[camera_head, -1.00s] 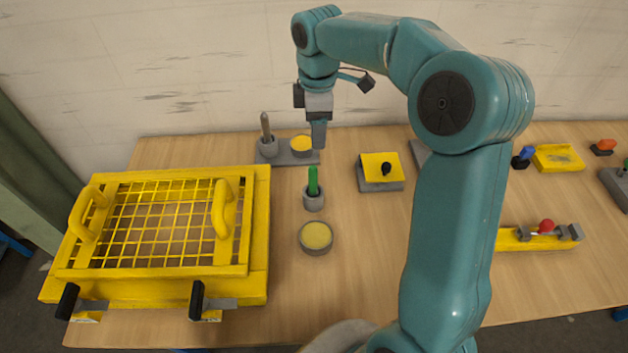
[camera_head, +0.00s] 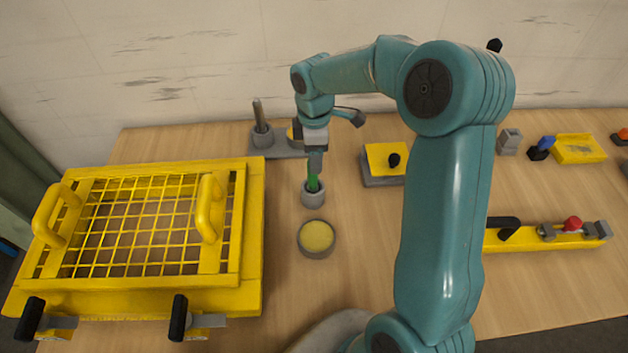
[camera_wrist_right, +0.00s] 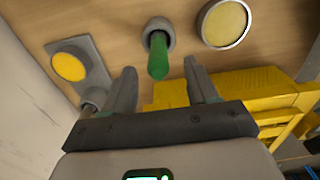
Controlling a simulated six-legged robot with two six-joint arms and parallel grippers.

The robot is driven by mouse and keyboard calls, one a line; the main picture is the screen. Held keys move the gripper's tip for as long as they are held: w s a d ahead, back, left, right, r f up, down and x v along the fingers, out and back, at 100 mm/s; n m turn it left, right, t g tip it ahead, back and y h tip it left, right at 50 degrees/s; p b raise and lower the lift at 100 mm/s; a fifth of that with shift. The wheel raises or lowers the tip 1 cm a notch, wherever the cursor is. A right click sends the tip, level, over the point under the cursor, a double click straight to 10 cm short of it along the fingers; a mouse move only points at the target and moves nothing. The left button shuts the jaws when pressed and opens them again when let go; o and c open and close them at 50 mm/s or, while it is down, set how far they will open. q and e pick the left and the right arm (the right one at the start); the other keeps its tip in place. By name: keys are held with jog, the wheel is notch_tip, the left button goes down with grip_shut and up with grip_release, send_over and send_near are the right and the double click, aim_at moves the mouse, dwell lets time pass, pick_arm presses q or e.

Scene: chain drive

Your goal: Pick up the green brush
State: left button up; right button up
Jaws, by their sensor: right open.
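The green brush (camera_head: 313,183) stands upright in a small grey cup (camera_head: 313,197) on the wooden table, left of the picture's middle. My right gripper (camera_head: 315,166) is directly above and behind the brush in the head view, with its fingers pointing down and hiding the brush's top there. In the right wrist view the fingers are apart, and the green handle (camera_wrist_right: 158,58) shows in the space ahead between the fingertips (camera_wrist_right: 163,78). The gripper is not closed on it. Whether a finger touches the handle I cannot tell. My left gripper is not in view.
A round dish with a yellow top (camera_head: 316,237) sits just in front of the cup. A yellow grid frame (camera_head: 150,292) with handles fills the left. A grey holder (camera_head: 290,152) stands behind, and a yellow-topped block (camera_head: 384,160) is to the right.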

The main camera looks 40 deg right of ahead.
aim_at(313, 181)
jog(key=shift+w+a+f, duration=0.15)
jog(key=shift+f, duration=0.3)
jog(key=shift+w+a+f, duration=0.1)
jog(key=shift+w+f, duration=0.05)
jog(key=shift+f, duration=0.25)
jog(key=f, duration=0.3)
jog(key=f+p, duration=0.1)
jog(key=shift+s+d+f, duration=0.1)
jog(key=shift+d+f, duration=0.15)
jog(key=shift+f, duration=0.05)
jog(key=shift+a+f, duration=0.1)
jog(key=shift+f, duration=0.2)
jog(key=shift+s+r, duration=0.1)
jog(key=shift+c, duration=1.3)
grip_shut()
